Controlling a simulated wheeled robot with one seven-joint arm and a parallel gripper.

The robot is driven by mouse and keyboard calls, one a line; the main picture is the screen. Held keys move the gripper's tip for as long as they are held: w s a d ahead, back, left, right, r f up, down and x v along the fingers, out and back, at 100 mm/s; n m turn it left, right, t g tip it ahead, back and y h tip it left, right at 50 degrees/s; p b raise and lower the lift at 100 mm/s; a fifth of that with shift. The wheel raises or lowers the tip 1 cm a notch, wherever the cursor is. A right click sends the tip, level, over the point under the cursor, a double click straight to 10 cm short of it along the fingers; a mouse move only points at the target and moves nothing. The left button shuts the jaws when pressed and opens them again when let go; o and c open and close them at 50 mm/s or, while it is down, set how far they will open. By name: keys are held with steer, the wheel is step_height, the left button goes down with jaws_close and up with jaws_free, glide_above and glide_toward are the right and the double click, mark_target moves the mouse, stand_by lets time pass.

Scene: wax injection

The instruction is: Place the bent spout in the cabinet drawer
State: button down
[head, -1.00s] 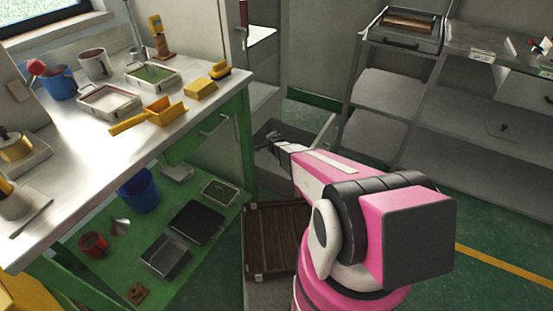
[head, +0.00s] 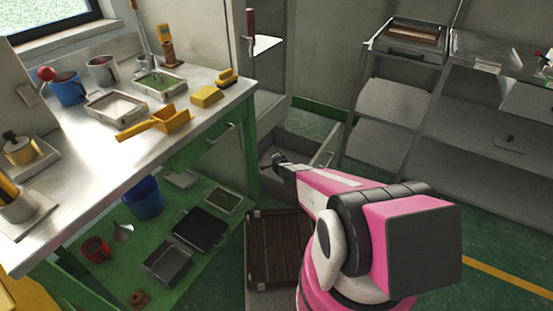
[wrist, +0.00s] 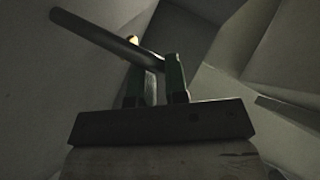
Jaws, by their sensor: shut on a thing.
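The bent spout (wrist: 95,35) shows in the wrist view as a dark grey tube running from the upper left to between the fingers. My gripper (wrist: 152,62) is shut on it near its right end. In the head view my gripper (head: 276,160) is small and dark, over or inside the open grey cabinet drawer (head: 327,150), and the spout is hard to make out there. Pale grey surfaces surround the gripper in the wrist view. I cannot tell whether the spout touches the drawer.
A workbench (head: 85,185) with trays, cups and a yellow scoop (head: 160,122) stands at left, with a green lower shelf. A brown slatted case (head: 278,250) lies below my arm. A grey metal rack (head: 395,107) stands at right. Green floor shows at lower right.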

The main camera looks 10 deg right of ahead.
steer(key=c, duration=1.1)
jaws_free()
steer(key=shift+c, duration=0.2)
steer(key=v, duration=0.7)
steer(key=shift+s, duration=0.25)
steer(key=shift+r, duration=0.1)
